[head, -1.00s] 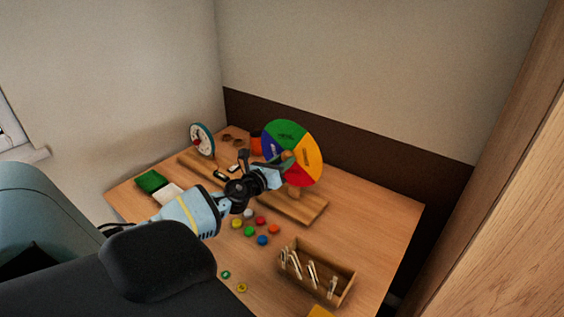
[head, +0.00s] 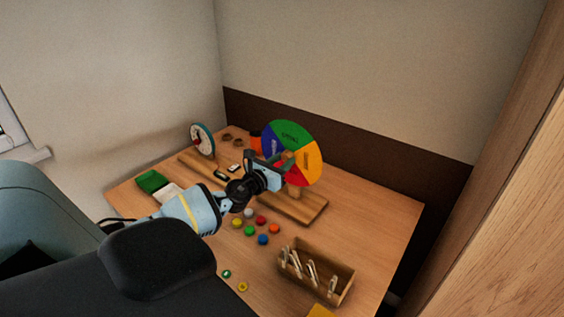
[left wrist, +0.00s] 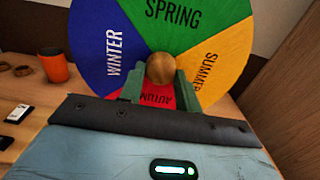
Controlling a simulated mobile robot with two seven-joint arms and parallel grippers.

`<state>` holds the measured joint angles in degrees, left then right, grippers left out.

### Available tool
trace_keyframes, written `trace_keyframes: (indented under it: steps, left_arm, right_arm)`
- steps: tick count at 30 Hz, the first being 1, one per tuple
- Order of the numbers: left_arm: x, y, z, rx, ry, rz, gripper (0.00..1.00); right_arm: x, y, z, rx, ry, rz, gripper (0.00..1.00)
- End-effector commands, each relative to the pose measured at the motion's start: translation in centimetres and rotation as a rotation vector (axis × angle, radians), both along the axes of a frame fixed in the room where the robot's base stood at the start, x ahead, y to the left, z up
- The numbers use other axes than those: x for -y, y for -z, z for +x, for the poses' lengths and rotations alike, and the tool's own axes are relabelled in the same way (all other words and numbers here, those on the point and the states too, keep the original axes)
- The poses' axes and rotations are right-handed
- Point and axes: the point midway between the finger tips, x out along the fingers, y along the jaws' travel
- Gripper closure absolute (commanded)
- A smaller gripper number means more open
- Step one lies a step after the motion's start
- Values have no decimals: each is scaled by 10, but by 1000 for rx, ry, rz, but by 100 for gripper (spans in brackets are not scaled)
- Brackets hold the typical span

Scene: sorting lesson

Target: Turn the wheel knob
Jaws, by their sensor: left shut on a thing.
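The season wheel (head: 302,140) stands upright on a wooden base (head: 302,206) at the back of the table. In the left wrist view the wheel (left wrist: 218,32) shows a green SPRING sector at the top, blue WINTER at left, yellow SUMMER at right and red AUTUMN at the bottom. The round wooden knob (left wrist: 161,68) is at its centre. My left gripper (head: 282,164) reaches the wheel's middle. In the left wrist view its two green fingers (left wrist: 160,86) are on either side of the knob, shut on it. My right gripper is not in view.
A wooden box with clothespins (head: 318,274) stands at the front right. Several coloured discs (head: 262,228) lie before the base. Clear tabletop lies at right.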

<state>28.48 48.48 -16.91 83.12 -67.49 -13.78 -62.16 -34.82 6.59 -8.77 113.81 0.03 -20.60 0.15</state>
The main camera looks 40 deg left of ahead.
Motion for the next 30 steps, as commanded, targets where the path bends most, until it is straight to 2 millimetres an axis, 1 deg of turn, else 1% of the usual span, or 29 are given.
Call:
trace_keyframes:
  steps: [1, 5, 6, 14, 17, 20, 30]
  left_arm:
    - [0, 1, 0, -1, 0, 0, 66]
    - [0, 1, 0, -1, 0, -1, 49]
    - [0, 1, 0, -1, 0, -1, 46]
    - [0, 0, 0, 0, 0, -1, 46]
    - [0, 0, -4, 0, 0, -1, 46]
    - [1, 0, -12, -1, 0, 0, 46]
    - [7, 1, -55, -3, 2, 1, 46]
  right_arm:
    - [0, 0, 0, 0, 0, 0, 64]
    - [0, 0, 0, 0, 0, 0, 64]
    - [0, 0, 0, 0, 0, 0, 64]
    - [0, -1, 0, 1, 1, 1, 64]
    - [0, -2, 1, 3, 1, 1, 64]
    - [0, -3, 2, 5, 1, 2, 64]
    - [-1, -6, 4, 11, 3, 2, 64]
